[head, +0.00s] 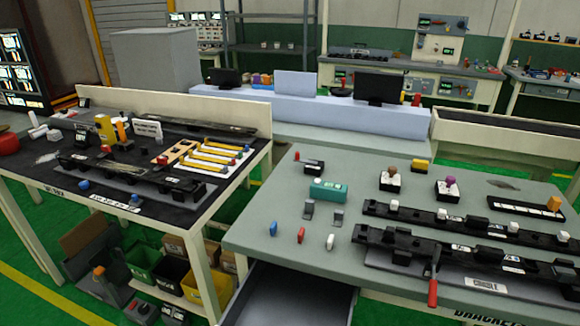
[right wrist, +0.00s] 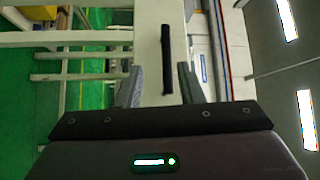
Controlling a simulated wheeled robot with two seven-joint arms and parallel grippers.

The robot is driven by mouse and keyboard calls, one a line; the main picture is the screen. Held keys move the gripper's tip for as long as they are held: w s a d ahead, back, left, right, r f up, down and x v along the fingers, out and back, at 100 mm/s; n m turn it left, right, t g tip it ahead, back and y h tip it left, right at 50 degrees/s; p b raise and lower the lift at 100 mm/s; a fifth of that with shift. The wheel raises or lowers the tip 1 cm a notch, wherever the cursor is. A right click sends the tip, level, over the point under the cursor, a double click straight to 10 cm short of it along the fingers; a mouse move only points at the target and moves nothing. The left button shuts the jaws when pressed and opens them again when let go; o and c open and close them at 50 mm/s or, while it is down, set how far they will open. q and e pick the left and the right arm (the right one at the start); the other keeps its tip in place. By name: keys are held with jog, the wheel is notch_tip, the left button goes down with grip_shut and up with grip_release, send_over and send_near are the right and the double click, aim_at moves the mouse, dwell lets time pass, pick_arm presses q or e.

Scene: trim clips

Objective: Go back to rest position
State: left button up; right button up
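Neither of my grippers shows in the head view. My right gripper (right wrist: 160,80) shows in the right wrist view, its two grey fingers apart with nothing held between them. Beyond the fingertips is a dark bar (right wrist: 166,60) against a pale surface; I cannot tell what it is. The right wrist picture is turned sideways, with green floor at left and ceiling lights at right. My left gripper is in no view.
A grey workbench (head: 270,226) at right carries black rails (head: 460,262), a teal block (head: 328,190), small clips and a red-handled tool (head: 433,285). Below it is an open drawer (head: 285,300). A dark-topped bench (head: 50,182) stands at left, with bins underneath. Green floor lies between.

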jog(key=s+d+f+n+g+h, duration=0.2)
jog(key=d+f+n+g, duration=0.2)
jog(key=f, duration=0.9)
jog(key=s+d+f+n+g+h, duration=0.2)
jog(key=s+d+f+n+g, duration=0.15)
jog(key=f, duration=0.85)
jog(key=s+d+f+n+g+h, duration=0.5)
jog(key=s+d+f+g, duration=0.3)
jog(key=s+d+f, duration=0.6)
jog(key=d+f, duration=0.1)
jog(key=d, duration=0.3)
jog(key=shift+d+f+g, duration=0.15)
jog(key=shift+f+g, duration=0.2)
jog(key=shift+f, duration=0.05)
